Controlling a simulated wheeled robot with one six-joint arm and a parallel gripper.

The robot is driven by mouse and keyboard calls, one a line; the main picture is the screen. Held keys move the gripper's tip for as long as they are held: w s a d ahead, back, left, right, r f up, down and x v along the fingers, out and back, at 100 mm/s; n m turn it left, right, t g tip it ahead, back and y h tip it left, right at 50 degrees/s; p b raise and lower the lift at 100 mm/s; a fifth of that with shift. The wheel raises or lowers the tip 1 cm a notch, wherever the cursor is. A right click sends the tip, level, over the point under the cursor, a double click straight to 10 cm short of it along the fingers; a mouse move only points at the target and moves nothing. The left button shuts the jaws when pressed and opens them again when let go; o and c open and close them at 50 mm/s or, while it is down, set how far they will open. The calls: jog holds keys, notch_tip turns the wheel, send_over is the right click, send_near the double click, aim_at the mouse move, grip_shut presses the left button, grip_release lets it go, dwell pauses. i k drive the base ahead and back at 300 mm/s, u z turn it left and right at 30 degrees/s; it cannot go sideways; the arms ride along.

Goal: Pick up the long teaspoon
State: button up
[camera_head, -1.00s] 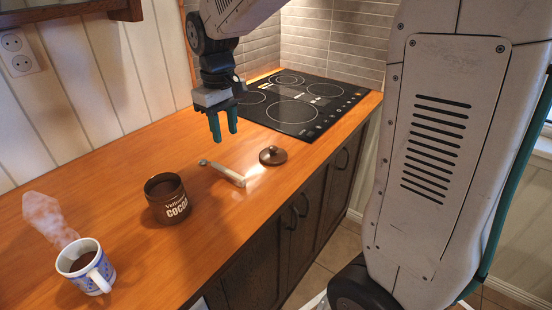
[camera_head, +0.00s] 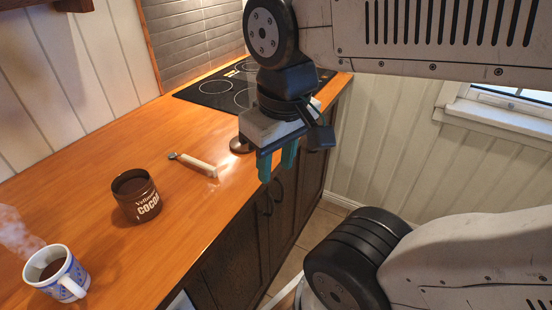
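A cocoa tin (camera_head: 133,199) and a steaming blue-and-white mug (camera_head: 52,268) stand to the left on the counter (camera_head: 90,185). A black cooktop (camera_head: 212,92) is at the back.

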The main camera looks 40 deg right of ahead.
aim_at(206, 167)
jog(key=u, duration=0.55)
jog(key=k, duration=1.3)
jog(key=u, duration=1)
jog(key=i, duration=1.05)
jog(key=z, duration=0.75)
jog(key=i, duration=0.6)
